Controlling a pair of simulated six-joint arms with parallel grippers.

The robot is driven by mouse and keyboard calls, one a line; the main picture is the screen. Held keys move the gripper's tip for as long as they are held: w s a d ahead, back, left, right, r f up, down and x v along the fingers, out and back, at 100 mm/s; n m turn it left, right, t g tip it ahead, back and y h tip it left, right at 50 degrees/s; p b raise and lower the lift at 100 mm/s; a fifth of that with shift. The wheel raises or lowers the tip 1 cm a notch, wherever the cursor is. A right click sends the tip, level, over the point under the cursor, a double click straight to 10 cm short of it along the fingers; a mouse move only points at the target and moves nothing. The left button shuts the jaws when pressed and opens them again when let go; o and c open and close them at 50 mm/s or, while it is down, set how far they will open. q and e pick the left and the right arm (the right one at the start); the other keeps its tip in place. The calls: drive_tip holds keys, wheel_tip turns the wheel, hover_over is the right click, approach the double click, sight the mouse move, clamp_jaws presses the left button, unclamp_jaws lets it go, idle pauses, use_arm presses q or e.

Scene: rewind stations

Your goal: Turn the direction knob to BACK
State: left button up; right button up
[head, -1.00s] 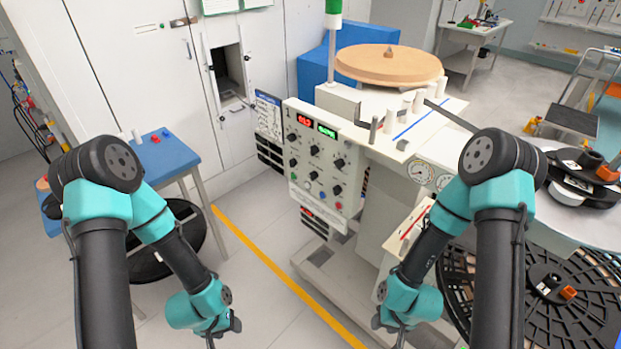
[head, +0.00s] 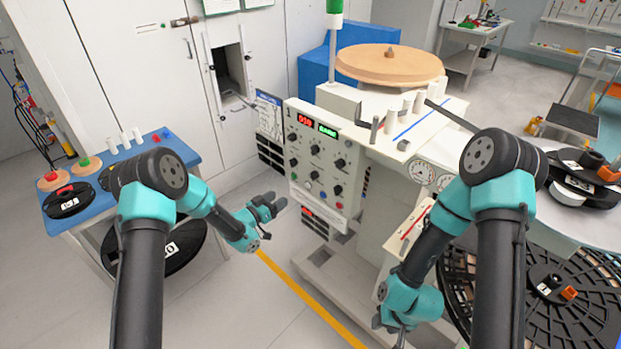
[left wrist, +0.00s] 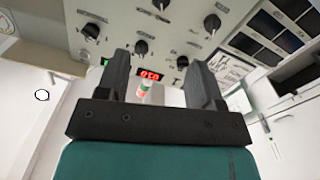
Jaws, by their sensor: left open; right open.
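The control panel (head: 328,196) stands upright on the machine in the head view, with several black knobs, red and green displays and coloured buttons. Which knob sets direction cannot be read. The left wrist view shows the same panel (left wrist: 175,38) with black knobs and a red display, seen upside down. My left gripper (head: 276,204) is in front of the panel, to its lower left, apart from it. In the left wrist view its two fingers (left wrist: 160,85) are spread with nothing between them. My right gripper (head: 388,328) is low beside the machine's base, open, away from the panel.
A blue table (head: 54,224) with spools and white cylinders stands at the left. A wooden disc (head: 389,64) sits atop the machine. A large black reel (head: 590,270) lies at the lower right. Open floor with a yellow line (head: 310,298) lies between table and machine.

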sight(311, 177)
use_arm(q)
drive_tip(key=x, duration=1.7)
drive_tip(key=shift+w+d+f, duration=0.1)
drive_tip(key=shift+d+f, duration=0.05)
drive_tip(key=shift+c, duration=0.4)
drive_tip(key=c, duration=0.8)
drive_tip(key=shift+c, duration=0.2)
